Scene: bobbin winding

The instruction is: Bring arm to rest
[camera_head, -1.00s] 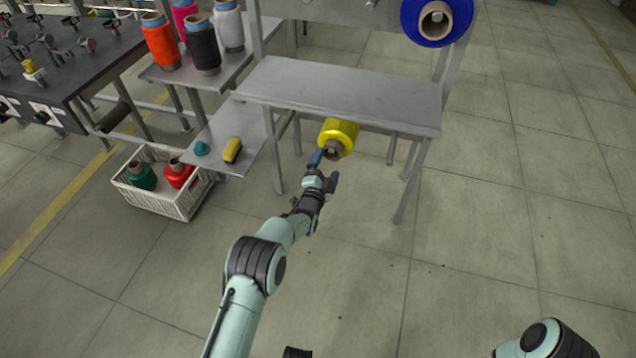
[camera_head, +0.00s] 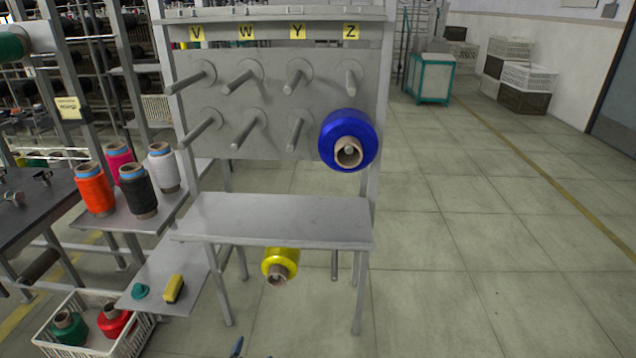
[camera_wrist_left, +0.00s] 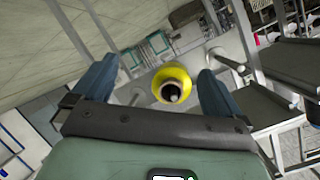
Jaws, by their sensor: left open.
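My left gripper (camera_wrist_left: 158,72) shows in the left wrist view with its two blue-grey fingers spread apart and nothing between them. The yellow bobbin (camera_wrist_left: 172,82) appears beyond the fingertips, apart from them. In the head view the yellow bobbin (camera_head: 280,263) is below the grey shelf (camera_head: 270,218) of the rack, its brown core end facing me. Only a small dark tip, likely of my left gripper, shows at the bottom edge of the head view. My right gripper is out of view.
A blue bobbin (camera_head: 347,140) hangs on the rack's lower peg under label Z; the other upper pegs are bare. Several bobbins stand on the left side table (camera_head: 165,208). A white crate (camera_head: 50,345) holds green and red bobbins. The floor (camera_head: 480,270) at right is clear.

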